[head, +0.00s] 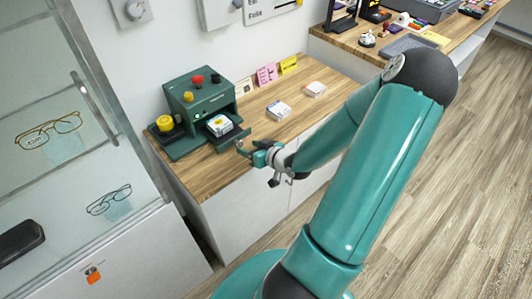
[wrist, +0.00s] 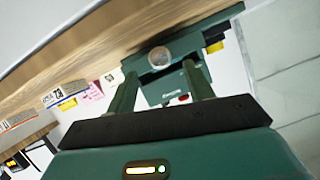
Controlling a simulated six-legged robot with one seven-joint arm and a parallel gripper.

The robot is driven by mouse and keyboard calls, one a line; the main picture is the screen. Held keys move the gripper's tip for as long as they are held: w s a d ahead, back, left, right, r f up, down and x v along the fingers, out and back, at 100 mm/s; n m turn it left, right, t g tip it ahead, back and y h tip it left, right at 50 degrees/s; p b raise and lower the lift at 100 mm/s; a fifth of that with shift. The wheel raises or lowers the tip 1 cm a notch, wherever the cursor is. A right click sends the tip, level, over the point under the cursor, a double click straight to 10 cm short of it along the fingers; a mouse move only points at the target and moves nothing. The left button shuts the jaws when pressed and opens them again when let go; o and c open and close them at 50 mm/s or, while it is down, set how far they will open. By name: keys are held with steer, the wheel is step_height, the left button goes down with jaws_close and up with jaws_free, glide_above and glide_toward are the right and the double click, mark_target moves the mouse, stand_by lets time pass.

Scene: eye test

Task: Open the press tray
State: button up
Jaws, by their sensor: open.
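The dark green press (head: 197,97) stands on the wooden counter, with red, black and yellow buttons on top. Its tray (head: 232,140) is at the front opening, and its front panel sits forward of the press body. A small white block with a yellow mark (head: 219,124) lies in the opening over the tray. In the wrist view, a round silver knob (wrist: 160,56) sits on the green tray front (wrist: 215,26). My gripper (head: 246,147) is at the tray front. It is open, and the knob shows between its fingertips (wrist: 160,72); contact cannot be told.
A glass cabinet (head: 75,120) is at the left. Floor is clear at right.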

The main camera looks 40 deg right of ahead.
steer(key=v, duration=0.9)
steer(key=shift+s, duration=0.3)
steer(key=shift+r, duration=0.1)
steer(key=w+a+r+n+g+h, duration=0.1)
steer(key=w+a+r+g+h, duration=0.15)
steer(key=r, duration=0.35)
steer(key=w+a+r+g+h, duration=0.2)
steer(key=a+r+g+h, duration=0.15)
steer(key=r, duration=0.35)
steer(key=s+a+r+g+y, duration=0.1)
steer(key=s+a+r, duration=0.3)
steer(key=a, duration=0.6)
steer(key=s+a+r+n+g+y, duration=0.1)
steer(key=s+a+r+y, duration=0.3)
steer(key=a, duration=0.6)
steer(key=shift+s+r+y, duration=0.3)
steer(key=shift+s+r, duration=0.45)
steer(key=shift+r, duration=0.15)
